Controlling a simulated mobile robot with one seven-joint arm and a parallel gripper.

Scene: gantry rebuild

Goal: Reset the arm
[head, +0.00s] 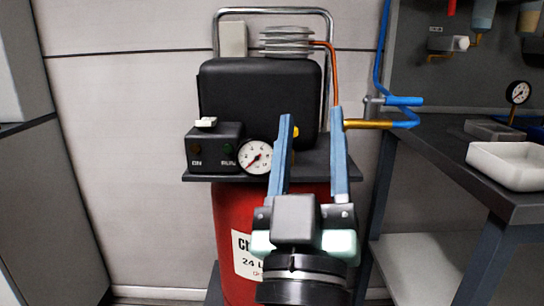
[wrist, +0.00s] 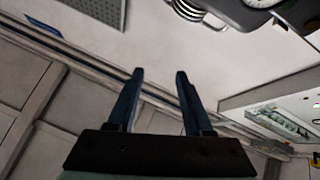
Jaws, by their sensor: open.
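My gripper (head: 312,112) is open and empty, its two blue fingers pointing up in the head view. It stands in front of a red air compressor (head: 228,222) with a black motor cover (head: 258,95), and hides part of it. The wrist view also shows the gripper (wrist: 160,76), with its fingers apart and nothing between them. A pressure gauge (head: 255,157) and a black switch box (head: 214,150) with a white switch (head: 206,122) sit left of the fingers. A brass fitting (head: 368,124) with a blue valve handle (head: 404,101) lies just right of them.
A dark workbench (head: 440,160) stands at the right, with a white tray (head: 508,163) and a second gauge (head: 518,92) on it. A blue hose (head: 381,45) hangs behind the fitting. A grey cabinet (head: 45,215) stands at the left. Bare wall lies between cabinet and compressor.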

